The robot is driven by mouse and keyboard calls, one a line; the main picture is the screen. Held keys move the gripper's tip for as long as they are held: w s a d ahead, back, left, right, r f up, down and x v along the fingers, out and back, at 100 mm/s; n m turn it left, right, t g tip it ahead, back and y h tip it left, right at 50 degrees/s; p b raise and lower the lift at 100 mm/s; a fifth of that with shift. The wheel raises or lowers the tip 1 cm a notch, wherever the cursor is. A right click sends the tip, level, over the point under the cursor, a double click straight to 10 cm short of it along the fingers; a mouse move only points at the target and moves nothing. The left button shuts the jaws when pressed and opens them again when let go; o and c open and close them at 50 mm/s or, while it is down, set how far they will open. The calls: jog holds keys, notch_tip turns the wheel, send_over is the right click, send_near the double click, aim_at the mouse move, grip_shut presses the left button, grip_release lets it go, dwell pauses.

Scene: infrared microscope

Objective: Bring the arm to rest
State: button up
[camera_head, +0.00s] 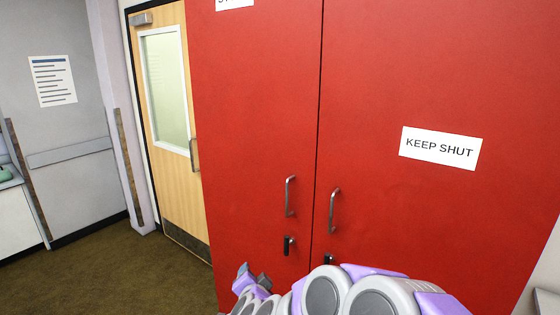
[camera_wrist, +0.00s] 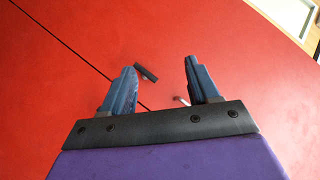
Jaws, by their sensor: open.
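My arm (camera_head: 350,292) shows at the bottom of the head view, low in front of red double doors. My gripper (camera_wrist: 160,78) fills the lower middle of the wrist view. Its two blue-grey fingers stand apart with nothing between them. In the head view the gripper (camera_head: 254,275) is small, at the left end of the folded-looking arm. The red doors (camera_wrist: 60,90) lie beyond the fingers, with a dark handle or lock piece (camera_wrist: 146,72) seen between them. I cannot tell how far the fingertips are from the doors.
The red doors (camera_head: 410,80) are closed, with two metal handles (camera_head: 334,210) and a "KEEP SHUT" sign (camera_head: 440,148). A wooden door (camera_head: 150,130) with a glass pane stands to the left. Brown carpet (camera_head: 120,280) is clear at the lower left. A counter (camera_head: 12,180) shows at the far left edge.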

jog(key=s+r+n+g+y, duration=0.35)
jog(key=s+n+g, duration=0.2)
jog(key=s, duration=0.65)
jog(key=s+d+f+n+g+h, duration=0.1)
jog(key=s+d+g, duration=0.3)
jog(key=s+d, duration=0.6)
jog(key=s+d+f+n+g+h, duration=0.1)
jog(key=s+d+g+h, duration=0.3)
jog(key=s+d, duration=0.7)
jog(key=s+n+g, duration=0.1)
jog(key=s, duration=0.7)
jog(key=shift+s+f, duration=0.15)
jog(key=shift+s, duration=0.1)
